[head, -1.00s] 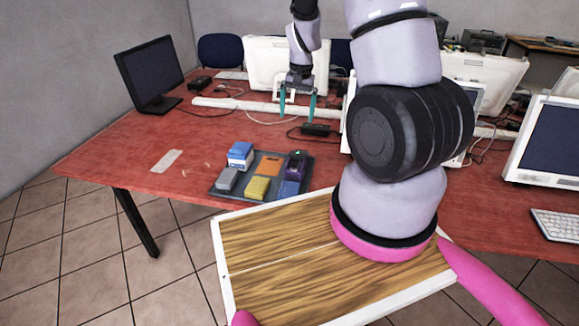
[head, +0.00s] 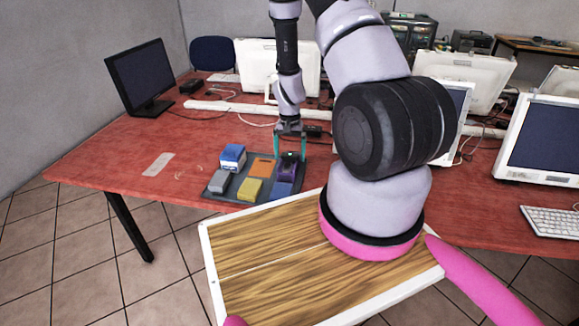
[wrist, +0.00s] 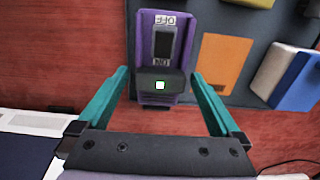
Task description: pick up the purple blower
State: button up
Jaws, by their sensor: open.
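The purple blower (head: 288,171) stands at the back right of a dark tray (head: 215,193) on the red table. It has a dark top part. In the wrist view the purple blower (wrist: 164,28) shows an OFF/ON label and a dark switch, with a dark block bearing a small light square at its near end. My gripper (head: 290,157) is open, teal fingers pointing down, right at the blower's top. In the wrist view the fingers of my gripper (wrist: 160,82) lie on both sides of the blower's near end, with gaps showing. Whether either finger touches it is unclear.
The tray also holds a blue-and-white block (head: 232,157), a grey block (head: 218,183), a yellow block (head: 249,189) and a flat orange piece (head: 262,168). Monitors, cables and a keyboard (head: 553,226) stand around.

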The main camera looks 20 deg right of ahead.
aim_at(290, 155)
jog(key=shift+f, duration=0.95)
jog(key=shift+c, duration=0.3)
jog(key=c, duration=1.5)
jog(key=shift+r, duration=0.15)
notch_tip(290, 155, up, 10)
jog(key=shift+f, duration=0.1)
